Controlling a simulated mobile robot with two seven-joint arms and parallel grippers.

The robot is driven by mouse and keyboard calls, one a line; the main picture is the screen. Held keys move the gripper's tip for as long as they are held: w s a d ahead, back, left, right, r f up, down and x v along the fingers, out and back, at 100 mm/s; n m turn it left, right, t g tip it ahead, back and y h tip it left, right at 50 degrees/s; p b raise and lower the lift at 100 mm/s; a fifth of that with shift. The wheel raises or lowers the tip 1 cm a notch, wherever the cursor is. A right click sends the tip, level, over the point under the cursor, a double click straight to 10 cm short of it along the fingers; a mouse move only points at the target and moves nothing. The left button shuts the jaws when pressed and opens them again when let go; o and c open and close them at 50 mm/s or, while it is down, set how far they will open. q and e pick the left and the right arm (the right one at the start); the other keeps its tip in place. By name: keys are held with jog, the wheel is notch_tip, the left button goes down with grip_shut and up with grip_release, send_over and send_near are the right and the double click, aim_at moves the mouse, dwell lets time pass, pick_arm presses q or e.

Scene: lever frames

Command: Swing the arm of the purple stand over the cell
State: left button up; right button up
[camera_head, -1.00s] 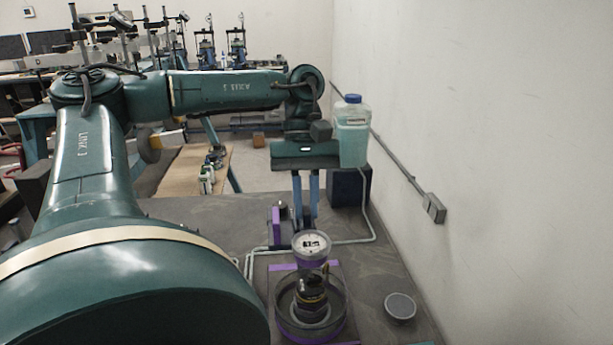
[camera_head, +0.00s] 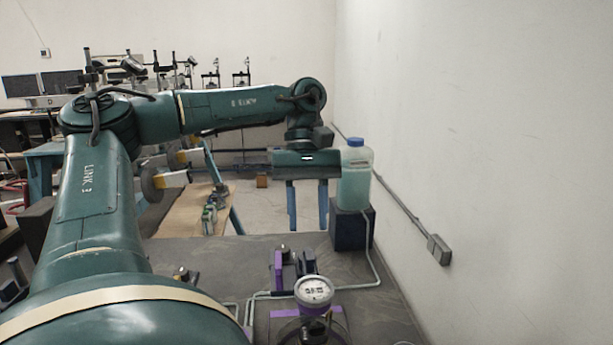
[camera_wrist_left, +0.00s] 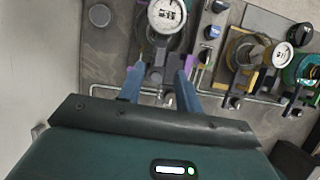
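The purple stand (camera_head: 278,272) is on the bench beyond the cell, with dark parts beside its purple plate. The round glass cell (camera_head: 300,332) is at the bottom of the head view, partly cut off, with a purple edge around it. A white dial gauge (camera_head: 314,291) stands above it, and also shows in the left wrist view (camera_wrist_left: 167,14). My left gripper (camera_head: 308,226) is open, its two blue fingers pointing down above and beyond the stand. In the wrist view dark stand parts (camera_wrist_left: 158,74) appear between the fingertips; I see no contact. My right gripper is out of view.
A bottle of pale green liquid (camera_head: 355,178) stands on a dark block (camera_head: 351,228), close right of my left gripper. A tube runs along the bench. The wall is at the right. The wrist view shows amber (camera_wrist_left: 242,50) and teal (camera_wrist_left: 300,70) stations alongside.

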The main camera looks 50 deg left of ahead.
pick_arm(q)
jog(key=v, duration=0.7)
jog(key=shift+r, duration=0.3)
dwell(0.5)
